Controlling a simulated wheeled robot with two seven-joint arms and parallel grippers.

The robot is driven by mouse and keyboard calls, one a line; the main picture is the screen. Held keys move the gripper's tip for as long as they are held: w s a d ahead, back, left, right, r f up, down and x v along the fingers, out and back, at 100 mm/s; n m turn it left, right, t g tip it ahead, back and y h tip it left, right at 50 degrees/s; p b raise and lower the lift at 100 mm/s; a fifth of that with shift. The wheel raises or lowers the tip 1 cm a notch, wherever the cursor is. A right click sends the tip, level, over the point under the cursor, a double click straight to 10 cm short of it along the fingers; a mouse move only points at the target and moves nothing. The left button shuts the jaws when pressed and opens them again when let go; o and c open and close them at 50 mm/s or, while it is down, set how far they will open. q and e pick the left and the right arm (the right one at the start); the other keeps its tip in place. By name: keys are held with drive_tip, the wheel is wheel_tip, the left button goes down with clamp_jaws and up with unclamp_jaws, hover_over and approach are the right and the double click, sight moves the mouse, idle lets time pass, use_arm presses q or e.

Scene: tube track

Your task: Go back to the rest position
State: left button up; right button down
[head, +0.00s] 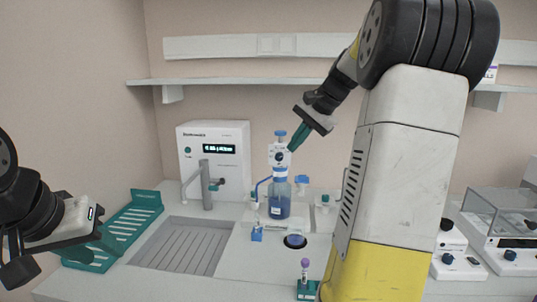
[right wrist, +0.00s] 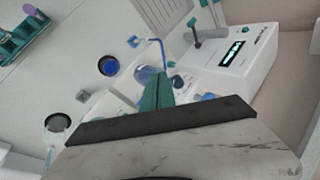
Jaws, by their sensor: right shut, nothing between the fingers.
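My right gripper (head: 297,138) has teal fingers, pressed together and empty, in the air close to the dispenser top of a blue bottle (head: 279,203). In the right wrist view, the shut fingers (right wrist: 158,92) point toward the bottle; I cannot tell whether they touch it. My left gripper (head: 95,246) is at the far left, low over a teal slotted rack (head: 133,222). Its teal fingers blend with the rack, so their opening is unclear. A purple-capped tube (head: 305,268) stands upright in a small teal holder (head: 307,290) at the front.
A white machine with a lit display (head: 216,155) stands at the back, behind a tap (head: 206,185) and a grooved sink (head: 180,246). A shelf (head: 240,82) crosses the wall. A clear-covered balance (head: 505,215) stands at the right. My right arm hides part of the counter.

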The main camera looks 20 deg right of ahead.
drive_tip(key=s+a+n+h, duration=0.1)
drive_tip(key=s+a+n, duration=0.4)
drive_tip(key=s+a, duration=0.55)
drive_tip(key=s+a+f+n, duration=0.3)
drive_tip(key=s+f, duration=0.1)
drive_tip(key=s, duration=0.2)
drive_tip(key=s+a+f+n+h, duration=0.1)
drive_tip(key=s+a+f+n, duration=0.2)
drive_tip(key=s, duration=0.4)
drive_tip(key=shift+a+f+t, duration=0.3)
drive_tip(key=shift+f+t, duration=0.05)
drive_tip(key=shift+t, duration=0.05)
